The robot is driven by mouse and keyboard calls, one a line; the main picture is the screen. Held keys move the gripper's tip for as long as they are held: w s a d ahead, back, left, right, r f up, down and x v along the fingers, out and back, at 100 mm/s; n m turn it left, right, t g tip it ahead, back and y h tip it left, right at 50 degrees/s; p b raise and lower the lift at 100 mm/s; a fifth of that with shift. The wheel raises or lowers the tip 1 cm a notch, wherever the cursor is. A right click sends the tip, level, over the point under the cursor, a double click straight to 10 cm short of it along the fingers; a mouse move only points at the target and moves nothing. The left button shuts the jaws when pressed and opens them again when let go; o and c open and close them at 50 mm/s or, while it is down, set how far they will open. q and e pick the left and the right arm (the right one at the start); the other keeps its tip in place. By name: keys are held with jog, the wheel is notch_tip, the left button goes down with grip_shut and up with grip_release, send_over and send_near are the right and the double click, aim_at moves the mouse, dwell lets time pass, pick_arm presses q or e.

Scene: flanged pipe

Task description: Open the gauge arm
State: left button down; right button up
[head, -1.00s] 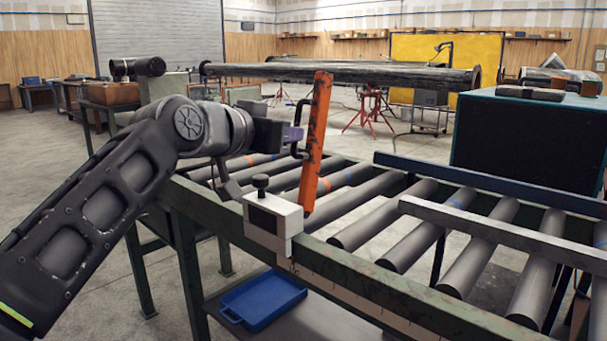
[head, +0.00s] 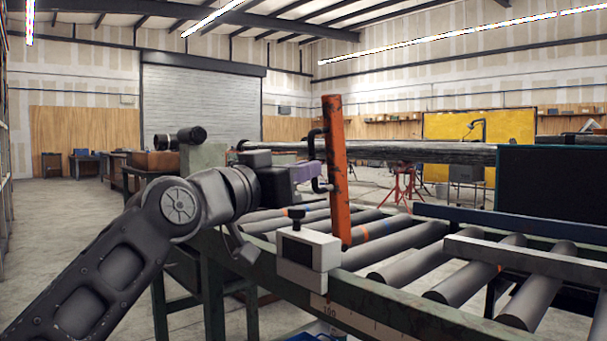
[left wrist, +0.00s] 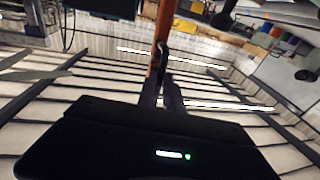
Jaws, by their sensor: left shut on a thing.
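The gauge arm (head: 335,185) is an orange, scuffed flat bar standing nearly upright on the near rail of the roller conveyor, with a black handle (head: 314,146) on its left side. At its foot sits a white box with a dark face and a black knob (head: 309,259). My left gripper (head: 310,173) comes in from the left and is shut on the handle. In the left wrist view the fingers (left wrist: 167,85) meet at the orange arm. My right gripper is not in view.
The conveyor's grey rollers (head: 402,250) run to the right, with a raised side guide (head: 530,252) across them. A long dark pipe (head: 420,153) lies behind the gauge arm. A dark box (head: 555,188) stands at the right.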

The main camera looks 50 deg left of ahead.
pick_arm(q)
jog(key=c, duration=1.5)
grip_release()
jog(key=p+v, duration=0.1)
jog(key=v, duration=0.6)
jog(key=shift+s, duration=0.35)
